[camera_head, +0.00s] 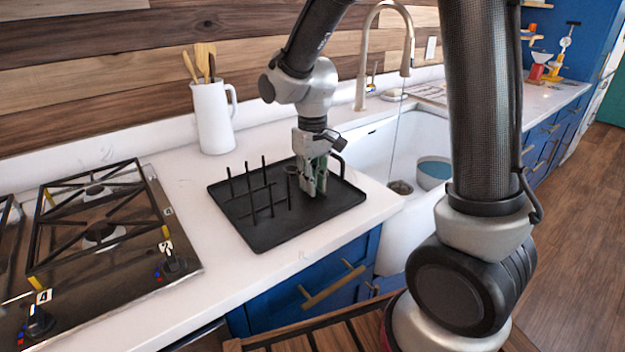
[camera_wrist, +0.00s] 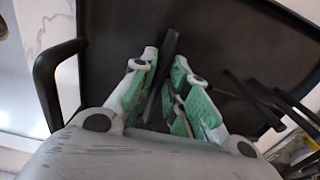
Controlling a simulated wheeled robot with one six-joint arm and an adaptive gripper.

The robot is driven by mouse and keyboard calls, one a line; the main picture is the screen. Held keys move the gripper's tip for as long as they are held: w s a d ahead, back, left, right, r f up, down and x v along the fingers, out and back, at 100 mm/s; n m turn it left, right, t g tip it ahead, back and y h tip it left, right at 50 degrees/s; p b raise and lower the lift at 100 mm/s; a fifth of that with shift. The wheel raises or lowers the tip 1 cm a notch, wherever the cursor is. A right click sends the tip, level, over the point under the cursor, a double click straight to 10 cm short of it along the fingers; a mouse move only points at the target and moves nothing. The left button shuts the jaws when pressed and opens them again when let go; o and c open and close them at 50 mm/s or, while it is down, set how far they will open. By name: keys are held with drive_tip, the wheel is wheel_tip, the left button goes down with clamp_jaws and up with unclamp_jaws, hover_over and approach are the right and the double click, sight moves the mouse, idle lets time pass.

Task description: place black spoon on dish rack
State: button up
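The black dish rack (camera_head: 280,234) is a flat tray with upright pegs on the white counter. In the camera_wrist view its dark surface (camera_wrist: 225,45) fills the background. My gripper (camera_head: 315,190) points down over the right part of the rack, with its fingertips low near the surface. In the camera_wrist view a thin black bar, apparently the black spoon (camera_wrist: 170,48), lies tilted between my fingertips (camera_wrist: 165,62), which look closed on it. The spoon is hard to tell apart from the black rack, and its full length is not clear.
Pegs stand just left of my gripper. A white pitcher (camera_head: 213,118) with wooden utensils stands behind the rack. A gas stove (camera_head: 95,240) is at left. At right are the sink (camera_head: 372,150), a tall faucet (camera_head: 361,80) and a blue bowl (camera_head: 434,172).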

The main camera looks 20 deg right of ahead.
drive_tip(key=shift+o, duration=1.1)
wheel_tip(320, 180, up, 12)
drive_tip(key=r, duration=0.1)
drive_tip(key=s+d+r+m+t, duration=0.3)
drive_tip(key=s+d+t, duration=0.1)
drive_tip(key=s+d, duration=1)
drive_tip(key=s, duration=0.4)
drive_tip(key=shift+s+d+m, duration=0.3)
drive_tip(key=shift+s+d, duration=0.05)
drive_tip(key=shift+s, duration=0.05)
